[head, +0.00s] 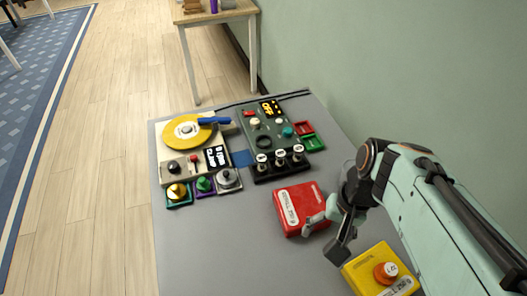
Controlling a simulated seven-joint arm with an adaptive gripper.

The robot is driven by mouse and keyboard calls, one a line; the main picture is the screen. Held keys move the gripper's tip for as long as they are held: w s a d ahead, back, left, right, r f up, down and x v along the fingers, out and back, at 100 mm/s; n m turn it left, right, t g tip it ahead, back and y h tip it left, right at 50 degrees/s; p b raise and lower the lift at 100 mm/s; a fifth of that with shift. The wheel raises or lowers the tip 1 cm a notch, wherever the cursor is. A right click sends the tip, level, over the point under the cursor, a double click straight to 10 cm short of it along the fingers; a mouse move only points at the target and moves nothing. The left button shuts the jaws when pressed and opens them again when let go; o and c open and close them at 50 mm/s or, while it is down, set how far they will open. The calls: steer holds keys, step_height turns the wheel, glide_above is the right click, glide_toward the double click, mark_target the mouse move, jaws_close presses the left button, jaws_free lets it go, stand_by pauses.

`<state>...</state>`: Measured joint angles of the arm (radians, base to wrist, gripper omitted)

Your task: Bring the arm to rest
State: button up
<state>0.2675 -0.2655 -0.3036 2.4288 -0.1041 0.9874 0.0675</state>
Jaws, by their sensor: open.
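My gripper (327,230) is at the right of the grey table in the head view, at the end of my pale green arm. Its jaws are open, with one finger over or beside the red box (296,204) and the other nearer the yellow box (372,268). I see nothing held between the fingers. I cannot tell whether the finger touches the red box. The yellow box has an orange knob (386,272) on top and is partly cut off by the lower frame edge.
The grey table (180,255) is clear at its front left. A device with a yellow disc (186,131) and a green panel (268,127) stand at the back. Several knobs on coloured bases (204,184) sit before them. A green wall (400,80) rises at right.

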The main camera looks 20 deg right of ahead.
steer(key=s+a+n, duration=0.2)
steer(key=a+n, duration=0.1)
steer(key=a, duration=0.2)
steer(key=s+a+r+n, duration=0.1)
steer(key=s+a+n, duration=0.1)
steer(key=a+n, duration=0.2)
steer(key=shift+s+a+r+g+h, duration=0.3)
steer(key=shift+a+g, duration=0.1)
steer(key=shift+a, duration=0.2)
